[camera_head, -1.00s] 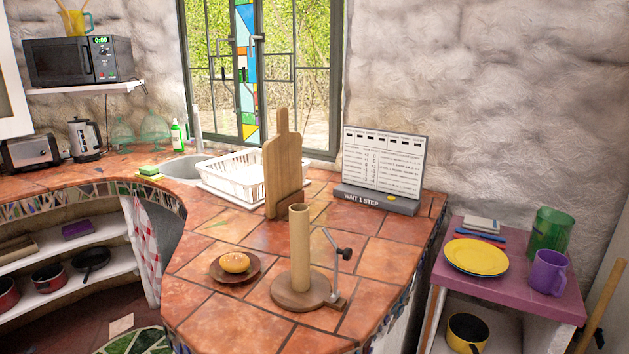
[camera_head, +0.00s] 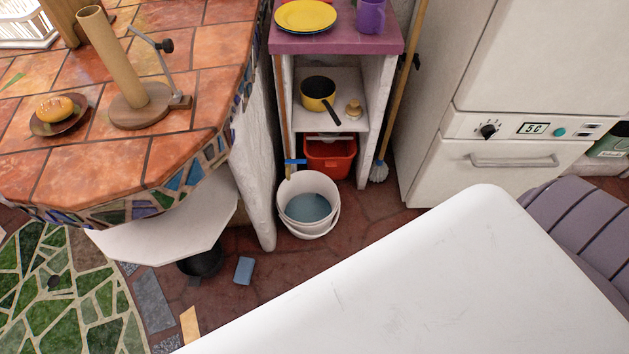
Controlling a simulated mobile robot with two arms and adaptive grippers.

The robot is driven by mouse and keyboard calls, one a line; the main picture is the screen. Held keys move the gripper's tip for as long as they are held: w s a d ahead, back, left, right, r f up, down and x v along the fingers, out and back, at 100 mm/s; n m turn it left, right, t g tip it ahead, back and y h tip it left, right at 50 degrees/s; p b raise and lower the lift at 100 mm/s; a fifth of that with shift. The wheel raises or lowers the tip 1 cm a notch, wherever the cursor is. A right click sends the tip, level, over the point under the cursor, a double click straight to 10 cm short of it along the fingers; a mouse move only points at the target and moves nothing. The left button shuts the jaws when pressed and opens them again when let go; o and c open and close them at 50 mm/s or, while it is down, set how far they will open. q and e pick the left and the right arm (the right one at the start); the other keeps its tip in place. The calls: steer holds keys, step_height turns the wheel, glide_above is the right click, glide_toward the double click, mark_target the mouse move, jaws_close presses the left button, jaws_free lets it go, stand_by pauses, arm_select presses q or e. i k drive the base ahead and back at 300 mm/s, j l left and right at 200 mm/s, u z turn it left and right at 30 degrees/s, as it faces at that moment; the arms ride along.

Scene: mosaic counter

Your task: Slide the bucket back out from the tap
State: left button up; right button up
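A white bucket (camera_head: 297,220) stands on the dark red floor in front of the small shelf unit, right of the counter's end. Its inside looks blue-grey, perhaps water. A thin upright tan pole or pipe with a blue piece (camera_head: 295,162) comes down at the bucket's back left rim. I cannot tell whether that is the tap, and no other tap shows now. Neither of my grippers is in view.
A white tabletop (camera_head: 430,290) fills the front right, with a purple-grey chair (camera_head: 585,215) beside it. A red bin (camera_head: 329,157) sits behind the bucket. A broom (camera_head: 378,171) leans to the right. A blue sponge-like block (camera_head: 244,270) lies on the floor, front left of the bucket.

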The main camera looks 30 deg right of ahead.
mark_target(308, 202)
steer(key=z, duration=0.85)
